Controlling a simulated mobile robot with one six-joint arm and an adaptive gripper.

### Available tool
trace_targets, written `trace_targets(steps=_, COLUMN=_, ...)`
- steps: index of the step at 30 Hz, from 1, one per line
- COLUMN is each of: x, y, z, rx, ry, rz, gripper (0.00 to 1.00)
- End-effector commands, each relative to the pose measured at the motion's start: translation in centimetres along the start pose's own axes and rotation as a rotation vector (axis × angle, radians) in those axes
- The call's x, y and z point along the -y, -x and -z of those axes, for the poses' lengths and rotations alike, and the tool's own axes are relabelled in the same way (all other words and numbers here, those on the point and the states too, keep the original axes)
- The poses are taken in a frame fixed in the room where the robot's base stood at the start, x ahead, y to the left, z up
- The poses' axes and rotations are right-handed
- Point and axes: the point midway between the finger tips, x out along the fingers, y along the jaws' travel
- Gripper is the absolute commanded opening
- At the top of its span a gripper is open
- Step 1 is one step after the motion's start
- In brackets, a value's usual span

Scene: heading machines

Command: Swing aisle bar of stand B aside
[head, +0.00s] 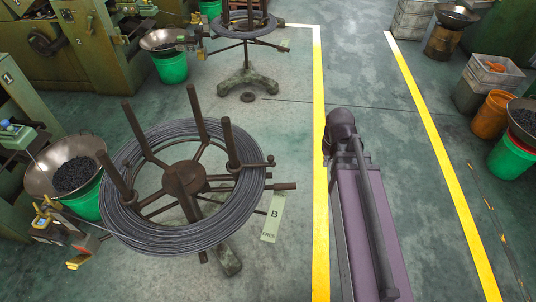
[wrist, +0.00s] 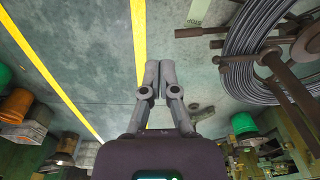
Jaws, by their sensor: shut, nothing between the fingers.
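Stand B (head: 183,182) is a rusty spider with upright posts inside a coil of grey wire (head: 130,232). A green-white tag marked B (head: 272,215) hangs at its aisle side. Two rusty bars reach right towards the yellow line: a plain-ended bar (head: 280,186) and a knob-ended bar (head: 258,163) behind it. I cannot tell which is the aisle bar. In the wrist view the plain-ended bar (wrist: 195,32) and the knob-ended bar (wrist: 228,60) lie right of my gripper (wrist: 163,70). My gripper is shut and empty, apart from both bars; the head view does not show its fingers clearly.
A second wire stand (head: 247,85) stands behind. A bowl of dark parts (head: 72,172) on a green bucket and machines stand at left. Right of the aisle are an orange bucket (head: 491,115) and crates (head: 490,72). The aisle floor between the yellow lines is clear.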

Motion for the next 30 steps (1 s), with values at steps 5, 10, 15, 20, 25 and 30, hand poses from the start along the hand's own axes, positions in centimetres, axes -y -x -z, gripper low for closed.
trace_targets(steps=5, x=3.9, y=-4.2, z=7.1, rx=-0.073, ry=0.105, rz=0.016, gripper=0.0)
trace_targets(steps=10, x=9.3, y=-7.5, z=13.5, rx=-0.156, ry=0.218, rz=0.036, gripper=0.0)
trace_targets(steps=15, x=14.7, y=-10.0, z=18.5, rx=-0.227, ry=0.313, rz=0.055, gripper=0.0)
trace_targets(steps=20, x=18.0, y=-11.2, z=21.0, rx=-0.271, ry=0.368, rz=0.066, gripper=0.0)
trace_targets(steps=25, x=19.4, y=-11.4, z=21.8, rx=-0.288, ry=0.39, rz=0.071, gripper=0.0)
trace_targets(steps=30, x=19.4, y=-11.3, z=21.8, rx=-0.289, ry=0.391, rz=0.071, gripper=0.0)
